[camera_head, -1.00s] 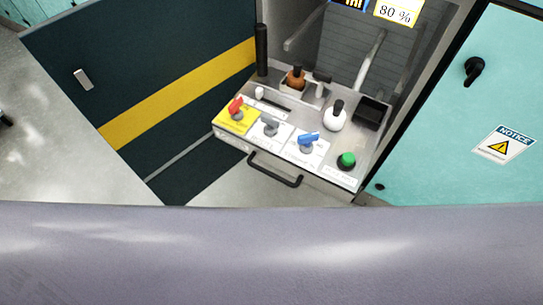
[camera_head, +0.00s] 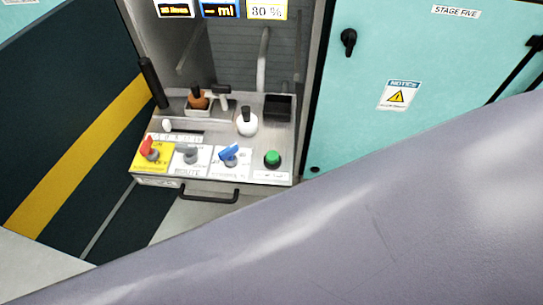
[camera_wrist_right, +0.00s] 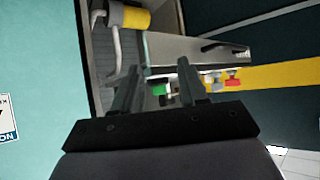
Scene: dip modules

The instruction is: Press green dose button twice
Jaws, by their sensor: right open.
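The green dose button (camera_head: 272,158) sits in a dark collar at the right front corner of the metal control panel (camera_head: 215,182). Left of it on the panel are a blue valve handle (camera_head: 229,153), a grey handle (camera_head: 187,152) and a red handle (camera_head: 149,146) on a yellow plate. In the right wrist view the green button (camera_wrist_right: 159,89) shows between the fingers of my right gripper (camera_wrist_right: 157,75), beyond them. That gripper is open and empty, apart from the panel. The head view shows neither gripper; a large grey arm link of mine covers its lower part.

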